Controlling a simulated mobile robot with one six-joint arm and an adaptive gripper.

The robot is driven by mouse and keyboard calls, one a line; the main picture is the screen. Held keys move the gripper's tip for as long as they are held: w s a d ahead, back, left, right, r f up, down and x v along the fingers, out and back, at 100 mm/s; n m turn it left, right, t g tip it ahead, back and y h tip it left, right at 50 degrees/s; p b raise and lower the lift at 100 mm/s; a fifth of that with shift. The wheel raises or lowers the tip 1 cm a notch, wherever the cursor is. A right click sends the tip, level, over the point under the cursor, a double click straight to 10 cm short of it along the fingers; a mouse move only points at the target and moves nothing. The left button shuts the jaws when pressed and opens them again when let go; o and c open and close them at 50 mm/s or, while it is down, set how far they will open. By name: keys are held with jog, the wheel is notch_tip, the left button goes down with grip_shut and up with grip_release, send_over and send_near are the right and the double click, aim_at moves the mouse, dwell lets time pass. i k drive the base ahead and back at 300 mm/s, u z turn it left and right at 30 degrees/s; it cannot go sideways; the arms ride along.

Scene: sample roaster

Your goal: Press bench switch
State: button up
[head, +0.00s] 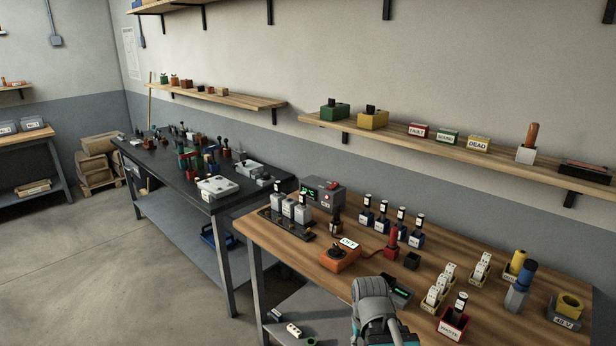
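An orange box (337,261) with a dark knob on top, which looks like the bench switch, sits near the left front of the wooden bench (290,257). A white tag reading OFF (349,243) stands at its back. My gripper (370,285) is at the bottom centre, over the bench's front edge, to the right of and nearer than the orange box, and apart from it in the picture. I see its grey back; its fingertips are not clearly visible, so its opening cannot be told. I see nothing held in it.
A dark device with a green display (398,291) lies just right of my gripper. A red holder marked WASTE (452,322) stands at the front. Behind the orange box are a grey display unit (322,193), a red bottle (391,242) and several dark blue bottles.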

aim_at(334, 185)
jog(key=z, duration=0.05)
jog(key=k, duration=1.25)
jog(key=u, duration=0.25)
jog(key=i, duration=0.5)
jog(key=u, duration=0.55)
jog(key=i, duration=1.45)
jog(key=z, duration=0.55)
